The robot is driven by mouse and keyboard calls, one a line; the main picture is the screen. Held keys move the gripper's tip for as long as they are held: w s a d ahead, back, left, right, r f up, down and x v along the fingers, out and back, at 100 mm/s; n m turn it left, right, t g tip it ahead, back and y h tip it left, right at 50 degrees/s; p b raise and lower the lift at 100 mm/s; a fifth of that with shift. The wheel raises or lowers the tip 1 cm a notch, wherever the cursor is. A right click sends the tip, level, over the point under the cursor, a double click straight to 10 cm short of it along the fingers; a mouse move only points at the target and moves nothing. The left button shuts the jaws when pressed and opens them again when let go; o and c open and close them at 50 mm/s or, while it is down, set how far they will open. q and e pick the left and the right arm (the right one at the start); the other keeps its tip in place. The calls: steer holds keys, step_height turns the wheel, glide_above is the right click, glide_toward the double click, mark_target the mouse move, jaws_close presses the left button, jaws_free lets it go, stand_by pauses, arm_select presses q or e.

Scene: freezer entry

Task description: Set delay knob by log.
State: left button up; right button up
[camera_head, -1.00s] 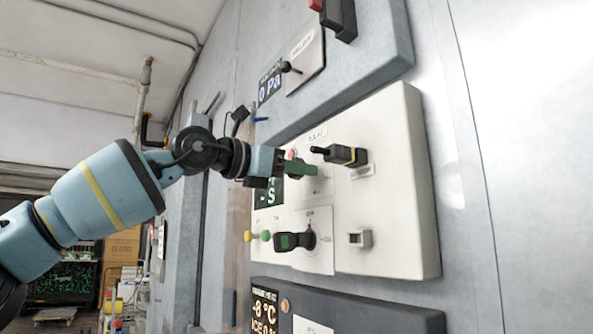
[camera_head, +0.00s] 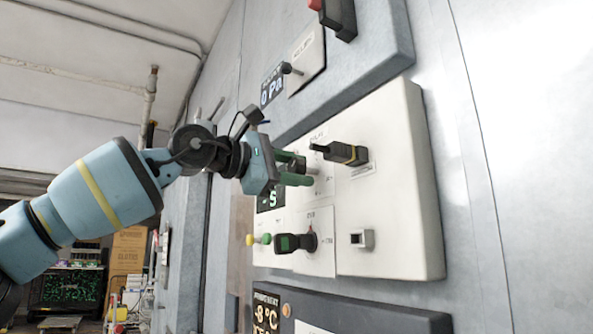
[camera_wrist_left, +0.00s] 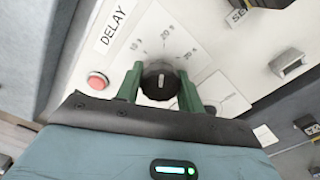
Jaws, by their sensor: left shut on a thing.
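The delay knob (camera_wrist_left: 160,82) is black and round with a pale pointer line, under a DELAY label (camera_wrist_left: 113,27) in the left wrist view. A printed scale (camera_wrist_left: 165,42) with numbers surrounds it. My left gripper (camera_wrist_left: 161,90) has its green fingers on both sides of the knob and is shut on it. In the head view the left gripper (camera_head: 298,170) reaches the white panel (camera_head: 385,225), and its fingers mostly hide the knob. A dark display (camera_head: 270,199) beside the gripper shows a partly hidden reading ending in S. No log is legible. My right gripper is not in view.
A black switch handle (camera_head: 340,153) sticks out right of the gripper. A red button (camera_wrist_left: 97,81) lies left of the knob in the wrist view.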

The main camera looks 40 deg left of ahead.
arm_select(q)
steer(key=m, duration=0.3)
steer(key=shift+m, duration=0.4)
steer(key=m, duration=0.3)
steer(key=shift+m, duration=0.3)
steer(key=m, duration=0.3)
steer(key=shift+r+m, duration=0.1)
steer(key=shift+m, duration=1.1)
steer(key=o, duration=1)
